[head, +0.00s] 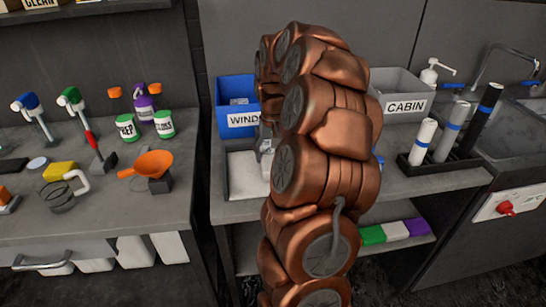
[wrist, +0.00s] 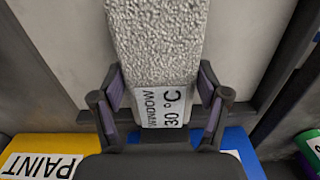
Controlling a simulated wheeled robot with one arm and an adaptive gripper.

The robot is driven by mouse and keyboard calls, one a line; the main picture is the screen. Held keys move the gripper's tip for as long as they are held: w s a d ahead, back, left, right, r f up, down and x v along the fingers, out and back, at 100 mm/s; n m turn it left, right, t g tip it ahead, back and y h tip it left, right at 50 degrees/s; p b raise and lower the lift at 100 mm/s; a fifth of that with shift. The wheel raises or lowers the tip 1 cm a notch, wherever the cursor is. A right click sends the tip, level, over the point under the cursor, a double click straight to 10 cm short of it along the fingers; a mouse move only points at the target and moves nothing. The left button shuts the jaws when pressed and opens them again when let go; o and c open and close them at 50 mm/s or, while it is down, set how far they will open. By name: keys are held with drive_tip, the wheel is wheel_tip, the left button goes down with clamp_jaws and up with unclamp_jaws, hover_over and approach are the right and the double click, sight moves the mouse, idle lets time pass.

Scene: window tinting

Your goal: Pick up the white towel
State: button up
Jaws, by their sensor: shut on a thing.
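The white towel (wrist: 153,42) fills the upper middle of the wrist view, a pale looped cloth with a tag reading WINDOW and 30°C at its near end. My gripper (wrist: 160,88) has one finger on each side of the towel and is shut on it. In the head view my copper-coloured arm hides most of the gripper, and I cannot make out the held towel there.
A blue bin (head: 236,121) and a grey CABIN bin (head: 405,107) stand on the middle bench. A yellow PAINT bin (wrist: 42,146) shows in the wrist view. Folded green, white and purple cloths lie on the lower shelf.

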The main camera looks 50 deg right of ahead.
sight(274, 155)
drive_tip(key=shift+r+b, duration=0.4)
drive_tip(key=shift+r, duration=1.1)
drive_tip(key=shift+s+r, duration=0.15)
drive_tip(key=shift+s, duration=0.05)
drive_tip(key=s+a+b, duration=0.1)
drive_tip(key=s, duration=0.3)
drive_tip(key=s+a+r+b, duration=0.1)
drive_tip(key=s+a, duration=0.1)
drive_tip(key=s, duration=0.3)
drive_tip(key=s+a+b, duration=0.1)
drive_tip(key=s+a, duration=0.1)
drive_tip(key=s, duration=0.3)
drive_tip(key=shift+a+r, duration=0.1)
drive_tip(key=shift+r, duration=0.15)
drive_tip(key=shift+s+a, duration=0.15)
